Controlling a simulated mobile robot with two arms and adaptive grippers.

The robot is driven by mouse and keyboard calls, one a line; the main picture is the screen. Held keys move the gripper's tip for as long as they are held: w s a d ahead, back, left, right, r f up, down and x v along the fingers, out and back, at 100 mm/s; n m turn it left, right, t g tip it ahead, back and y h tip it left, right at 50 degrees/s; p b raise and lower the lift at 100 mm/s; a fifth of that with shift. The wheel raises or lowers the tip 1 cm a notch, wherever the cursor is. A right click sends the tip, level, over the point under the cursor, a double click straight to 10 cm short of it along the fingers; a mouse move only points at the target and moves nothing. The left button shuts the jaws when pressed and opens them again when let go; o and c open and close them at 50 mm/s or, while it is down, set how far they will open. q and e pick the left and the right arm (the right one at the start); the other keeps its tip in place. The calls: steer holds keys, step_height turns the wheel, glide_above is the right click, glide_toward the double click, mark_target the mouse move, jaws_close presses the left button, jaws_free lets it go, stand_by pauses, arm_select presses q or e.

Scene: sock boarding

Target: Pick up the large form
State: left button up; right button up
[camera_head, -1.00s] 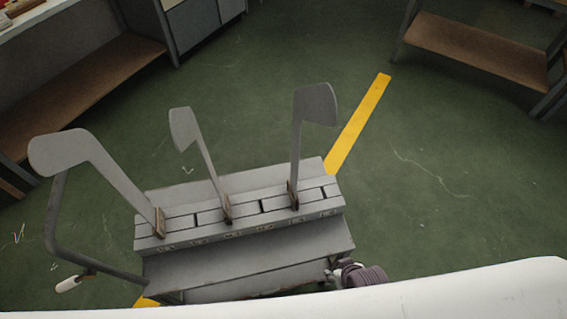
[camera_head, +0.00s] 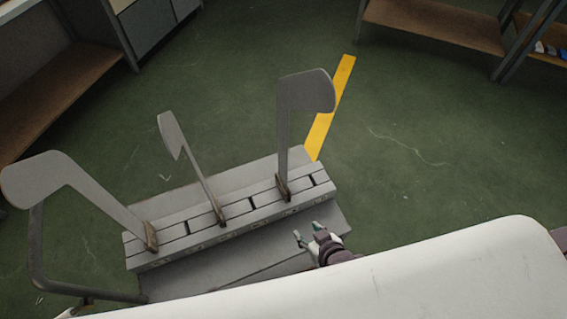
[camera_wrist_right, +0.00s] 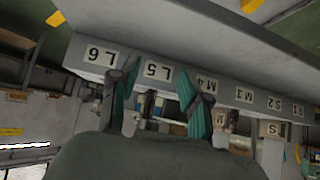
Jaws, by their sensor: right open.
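Three grey flat foot-shaped forms stand upright in a slotted grey rack (camera_head: 190,258): a left form (camera_head: 40,180), a slimmer middle form (camera_head: 170,130) and a right form (camera_head: 305,93). The right form stands towards the rack end that the right wrist view labels L5 and L6, so it appears to be the large one. My right gripper (camera_head: 308,231) is open and empty in front of that end, below the right form and apart from it. In the right wrist view, its teal-padded fingers (camera_wrist_right: 158,80) show before the upside-down labels.
The rack is on a cart with a bent handle (camera_head: 36,255) at left. My white body covers the lower edge. Shelving units (camera_head: 430,28) stand at the back right and a bench (camera_head: 70,90) at left. The green floor (camera_head: 440,190) right of the cart is clear.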

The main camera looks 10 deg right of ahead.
mark_target(287, 197)
step_height(287, 197, up, 6)
steer(key=w+a+t, duration=0.2)
steer(key=a+t, duration=0.1)
steer(key=t, duration=0.1)
steer(key=b+x, duration=0.1)
steer(key=x, duration=0.7)
steer(key=shift+w+d, duration=0.15)
steer(key=shift+w, duration=0.05)
steer(key=shift+w+f, duration=0.1)
steer(key=shift+w, duration=0.5)
steer(key=x, duration=0.4)
steer(key=shift+w+d, duration=0.2)
steer(key=shift+w, duration=0.1)
steer(key=shift+r, duration=0.2)
jaws_close()
